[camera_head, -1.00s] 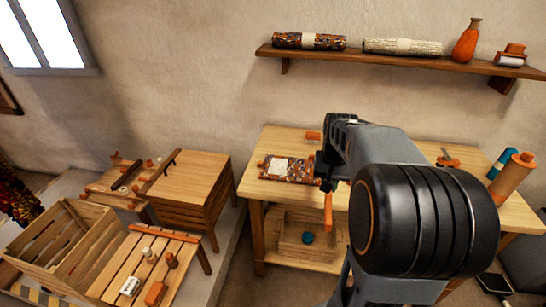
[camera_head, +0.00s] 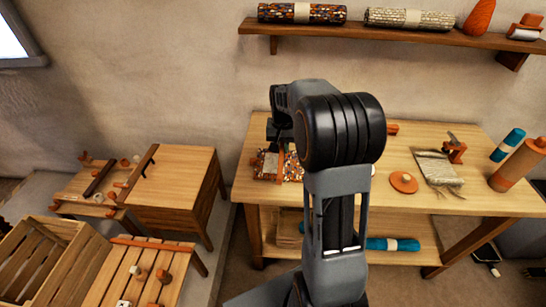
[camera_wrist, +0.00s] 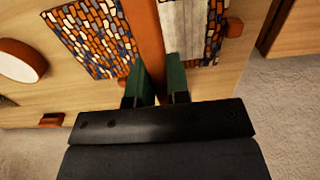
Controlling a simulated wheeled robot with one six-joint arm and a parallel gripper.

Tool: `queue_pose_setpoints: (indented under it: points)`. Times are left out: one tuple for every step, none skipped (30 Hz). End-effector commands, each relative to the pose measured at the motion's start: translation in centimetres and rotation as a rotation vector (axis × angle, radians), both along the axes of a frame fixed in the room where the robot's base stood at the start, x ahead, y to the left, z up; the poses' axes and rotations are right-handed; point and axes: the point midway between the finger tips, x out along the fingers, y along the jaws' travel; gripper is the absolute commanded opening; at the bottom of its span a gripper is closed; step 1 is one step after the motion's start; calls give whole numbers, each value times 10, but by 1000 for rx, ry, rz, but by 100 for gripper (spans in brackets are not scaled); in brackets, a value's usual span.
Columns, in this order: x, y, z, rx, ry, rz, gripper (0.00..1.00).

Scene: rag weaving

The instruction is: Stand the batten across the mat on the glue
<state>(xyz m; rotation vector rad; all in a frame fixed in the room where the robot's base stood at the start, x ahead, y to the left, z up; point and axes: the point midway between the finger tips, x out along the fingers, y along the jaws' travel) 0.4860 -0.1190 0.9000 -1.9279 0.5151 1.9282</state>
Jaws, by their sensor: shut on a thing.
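The batten is an orange-brown wooden strip. In the wrist view the batten (camera_wrist: 146,38) runs between my green fingertips, and my gripper (camera_wrist: 160,82) is shut on it. The patterned rag mat (camera_wrist: 98,38) shows on both sides of the batten, with a pale area beside it. In the head view the mat (camera_head: 293,171) lies at the left of the worktable, partly hidden by my arm. My gripper (camera_head: 280,140) is above it, with the batten (camera_head: 280,162) pointing down. I cannot tell whether the batten touches the mat. The glue cannot be made out clearly.
The worktable (camera_head: 410,201) also bears an orange round lid-like piece (camera_head: 404,182), a grey woven piece (camera_head: 437,168), a blue roll (camera_head: 508,145) and an orange cylinder (camera_head: 520,163). A wall shelf (camera_head: 400,33) is above. A wooden chest (camera_head: 172,190) stands to the left.

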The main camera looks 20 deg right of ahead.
Motion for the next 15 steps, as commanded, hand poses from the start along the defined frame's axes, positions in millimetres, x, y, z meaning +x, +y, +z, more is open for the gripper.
queue_pose_setpoints:
  points:
    - [7,3,-11,1,4,1,0]
    - [10,4,-16,1,4,1,0]
    - [14,5,-21,1,3,1,0]
    - [17,6,-24,0,2,2,0]
    - [20,7,-27,0,2,2,0]
    - [23,9,-31,0,2,3,0]
    - [24,9,-33,0,2,3,0]
    - [26,10,-35,0,2,3,0]
    - [28,10,-36,0,1,3,0]
    - [29,11,-37,0,0,3,0]
    - [29,11,-38,0,0,3,0]
    - [30,11,-39,0,0,3,0]
    - [31,11,-39,0,0,3,0]
    - [31,11,-40,0,0,3,0]
    - [32,12,-42,0,1,3,0]
